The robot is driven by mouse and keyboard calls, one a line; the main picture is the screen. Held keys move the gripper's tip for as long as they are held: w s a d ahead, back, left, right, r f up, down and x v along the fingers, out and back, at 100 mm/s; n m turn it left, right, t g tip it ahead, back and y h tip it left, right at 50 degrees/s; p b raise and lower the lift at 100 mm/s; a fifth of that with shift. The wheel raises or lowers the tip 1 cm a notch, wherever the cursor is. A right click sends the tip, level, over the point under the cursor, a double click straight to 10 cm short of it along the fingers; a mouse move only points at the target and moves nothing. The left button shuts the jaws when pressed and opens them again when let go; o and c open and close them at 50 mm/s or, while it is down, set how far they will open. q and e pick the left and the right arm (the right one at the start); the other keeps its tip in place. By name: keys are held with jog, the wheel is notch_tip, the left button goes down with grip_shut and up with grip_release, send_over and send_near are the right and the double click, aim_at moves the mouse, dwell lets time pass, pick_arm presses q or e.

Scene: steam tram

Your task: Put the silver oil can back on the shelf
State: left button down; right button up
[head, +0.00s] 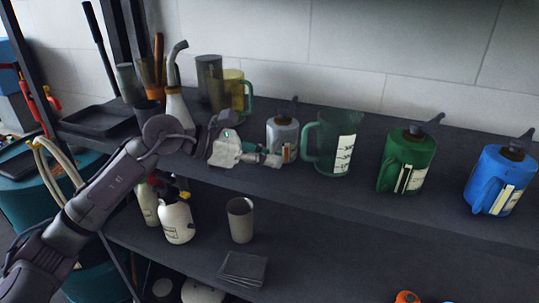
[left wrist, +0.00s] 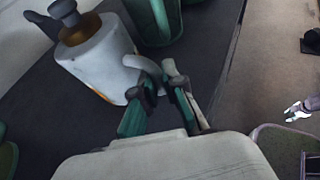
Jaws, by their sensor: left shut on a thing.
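The silver oil can (head: 282,138) stands upright on the upper shelf (head: 330,193), between a yellow-green jug and a clear green measuring jug. Its dark cap and pale label show. My left gripper (head: 274,160) reaches in from the left and is shut on the can's handle. In the left wrist view the can (left wrist: 98,58) is at upper left, its curved handle running to the fingertips (left wrist: 160,82). It seems to rest on the shelf, but I cannot tell if it bears its weight. What seems to be my right gripper (left wrist: 299,111) is small at the right edge; its jaws are unclear.
The clear green measuring jug (head: 333,146) stands close right of the silver can. A green can (head: 408,160) and a blue can (head: 501,180) stand further right. A spouted bottle (head: 178,105) and yellow-green jug (head: 233,90) are left. The lower shelf holds a grey cup (head: 241,220).

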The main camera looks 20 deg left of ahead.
pick_arm(q)
jog(key=c, duration=1.3)
grip_release()
jog(key=shift+f, duration=0.1)
jog(key=shift+o, duration=0.2)
jog(key=shift+a+r, duration=0.1)
jog(key=shift+r, duration=0.15)
jog(key=b+v, duration=0.3)
jog(key=v, duration=0.9)
jog(key=shift+b, duration=0.4)
